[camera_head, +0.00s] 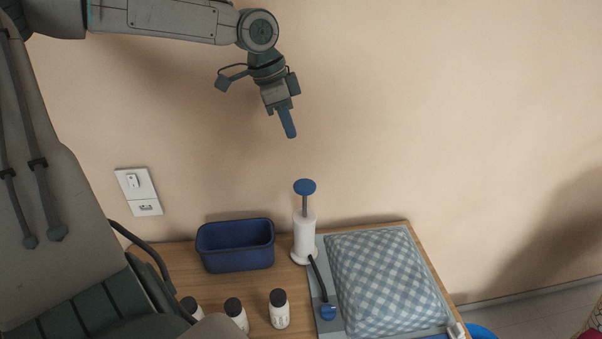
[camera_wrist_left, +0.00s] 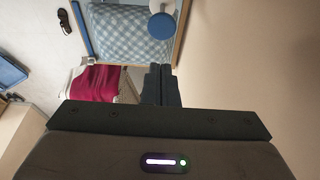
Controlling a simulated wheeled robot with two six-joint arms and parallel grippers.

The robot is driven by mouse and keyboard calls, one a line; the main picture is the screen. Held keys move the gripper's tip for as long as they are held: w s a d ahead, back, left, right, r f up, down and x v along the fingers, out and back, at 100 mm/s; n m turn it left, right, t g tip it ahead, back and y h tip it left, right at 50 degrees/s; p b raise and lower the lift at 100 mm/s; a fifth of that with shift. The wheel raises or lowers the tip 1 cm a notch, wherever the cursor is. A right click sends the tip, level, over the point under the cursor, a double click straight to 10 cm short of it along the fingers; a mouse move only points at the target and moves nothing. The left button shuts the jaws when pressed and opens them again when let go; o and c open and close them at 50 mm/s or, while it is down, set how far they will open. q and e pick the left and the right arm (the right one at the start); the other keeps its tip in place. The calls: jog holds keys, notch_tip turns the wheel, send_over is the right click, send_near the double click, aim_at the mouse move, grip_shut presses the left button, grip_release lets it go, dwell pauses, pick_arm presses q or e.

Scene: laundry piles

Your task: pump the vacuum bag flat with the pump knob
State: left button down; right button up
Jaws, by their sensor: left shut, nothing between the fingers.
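The pump's blue knob (camera_head: 305,186) stands raised on its rod above the white pump cylinder (camera_head: 305,238). A dark hose runs from the pump's base to a blue valve (camera_head: 327,311) on the vacuum bag. The bag (camera_head: 385,280) is plump with blue checked cloth inside. My left gripper (camera_head: 291,136) is shut and empty, pointing down in the air above the knob, apart from it. In the left wrist view the knob (camera_wrist_left: 161,26) shows at the top, beyond the shut fingers (camera_wrist_left: 161,70), with the checked bag (camera_wrist_left: 120,35) beside it. My right gripper is not in view.
A dark blue bin (camera_head: 236,246) stands left of the pump on the wooden table. Several white bottles with dark caps, one of them (camera_head: 279,309) nearest the bag, stand in front. The wall with a switch plate (camera_head: 139,191) is close behind.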

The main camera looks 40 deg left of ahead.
pick_arm(q)
jog(key=p, duration=0.2)
send_over(304, 211)
jog(key=f, duration=1.1)
jog(key=shift+s+a+f, duration=0.15)
jog(key=shift+s+a, duration=0.05)
jog(key=shift+a, duration=0.15)
jog(key=shift+f, duration=0.85)
notch_tip(304, 211, down, 8)
jog(key=b, duration=0.6)
jog(key=shift+f, duration=0.1)
jog(key=shift+s+d, duration=0.1)
jog(key=shift+s, duration=0.05)
